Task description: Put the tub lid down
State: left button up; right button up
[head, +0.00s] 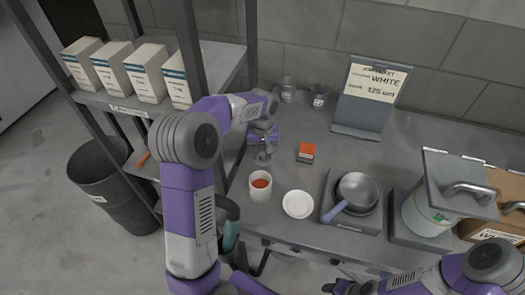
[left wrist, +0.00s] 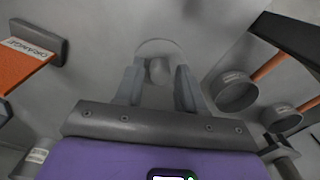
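In the left wrist view, a pale grey round disc with a knob, which looks like the tub lid (left wrist: 158,48), lies beyond my left fingertips. My left gripper (left wrist: 158,78) has its two fingers apart, with the knob seen between them and a gap on both sides. In the head view my left gripper (head: 263,155) points down over the bench, and the disc is hard to tell from the grey surface. A white tub (head: 425,215) stands at the right, partly hidden by a grey panel with a metal handle (head: 467,187). My right gripper (head: 347,288) is at the bottom edge, partly cut off.
A white cup with orange contents (head: 260,188), a white dish (head: 298,204), an orange block (head: 306,150) and a pan (head: 357,191) stand near the left gripper. Shelf posts rise at the left. Bare bench (head: 350,152) lies right of the block.

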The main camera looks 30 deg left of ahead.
aim_at(263, 154)
pick_arm(q)
jog(key=shift+o, duration=0.7)
notch_tip(263, 154, up, 12)
jog(key=p, duration=0.4)
jog(key=shift+r, duration=0.2)
